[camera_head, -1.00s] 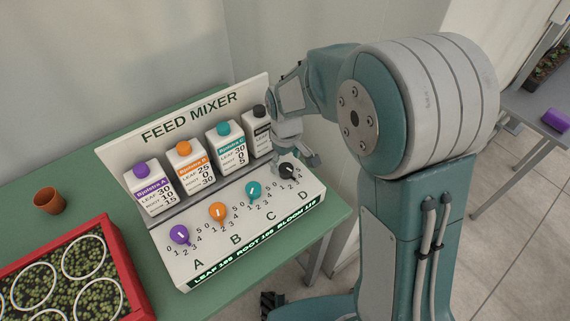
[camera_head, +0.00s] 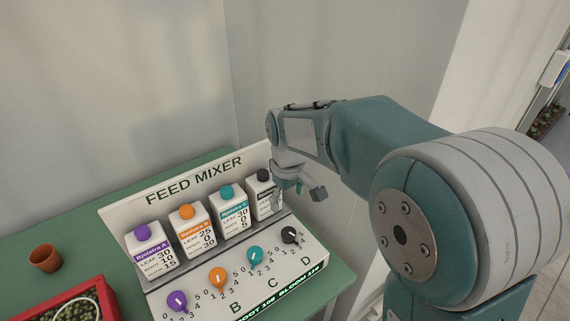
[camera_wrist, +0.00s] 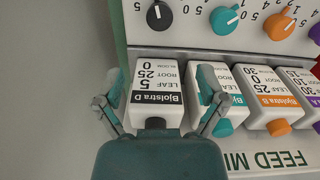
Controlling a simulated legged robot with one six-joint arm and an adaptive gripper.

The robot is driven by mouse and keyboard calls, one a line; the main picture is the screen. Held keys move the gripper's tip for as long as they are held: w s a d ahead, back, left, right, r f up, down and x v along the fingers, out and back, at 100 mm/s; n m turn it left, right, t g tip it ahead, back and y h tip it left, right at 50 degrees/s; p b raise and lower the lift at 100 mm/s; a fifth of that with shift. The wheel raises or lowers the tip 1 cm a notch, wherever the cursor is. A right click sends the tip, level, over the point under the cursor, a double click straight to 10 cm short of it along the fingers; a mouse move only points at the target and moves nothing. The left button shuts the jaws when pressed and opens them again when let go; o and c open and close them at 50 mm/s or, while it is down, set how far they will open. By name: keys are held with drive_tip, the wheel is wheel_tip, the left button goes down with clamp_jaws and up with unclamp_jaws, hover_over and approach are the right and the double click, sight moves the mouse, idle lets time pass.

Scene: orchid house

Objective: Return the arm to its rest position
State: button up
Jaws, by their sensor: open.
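My gripper (camera_head: 300,190) hangs open and empty above the right end of the feed mixer (camera_head: 120,214), clear of the black dial D (camera_head: 290,235). In the wrist view my gripper (camera_wrist: 158,100) shows its two fingers apart, with the white Bjolstra D bottle (camera_wrist: 157,82) seen between them. In the head view that bottle (camera_head: 262,200) stands at the right of the row, partly behind my gripper. I cannot tell the exact gap between the fingers and the bottle.
The purple dial (camera_head: 177,301), orange dial (camera_head: 218,280) and teal dial (camera_head: 255,257) line the mixer's front. A clay pot (camera_head: 45,258) and a red tray (camera_head: 108,300) stand at left on the green table (camera_head: 75,228). The wall is close behind.

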drive_tip(key=s+d+r+m+t, duration=0.2)
drive_tip(key=s+d+r+m, duration=0.2)
drive_tip(key=s, duration=0.6)
drive_tip(key=s+d+r+m+t, duration=0.3)
drive_tip(key=s+d+r+m, duration=0.1)
drive_tip(key=s+d, duration=0.5)
drive_tip(key=shift+s+r+t, duration=0.25)
drive_tip(key=shift+s+t, duration=0.05)
drive_tip(key=shift+s, duration=0.1)
